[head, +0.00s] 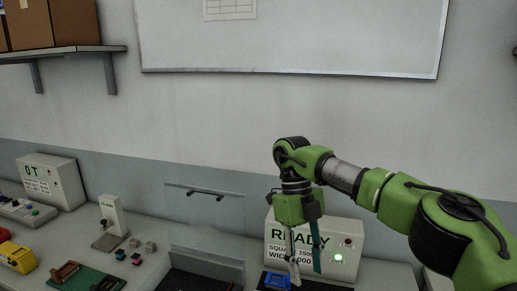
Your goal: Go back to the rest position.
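My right arm comes in from the right, and its green gripper (305,274) points down in front of the READY box (345,231). Its two fingers are apart, one pale and one dark teal, with nothing visible between them. A blue object (277,281) lies just below and left of the fingertips, cut by the bottom edge. I cannot tell whether the fingers touch it. My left gripper is not in view.
A clear panel (205,206) stands upright at the bench's back. Left of it are a green board (82,281), a small white stand (111,215), small connectors (136,252), a yellow item (15,258) and a labelled box (52,181). A shelf (60,53) with cartons hangs upper left.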

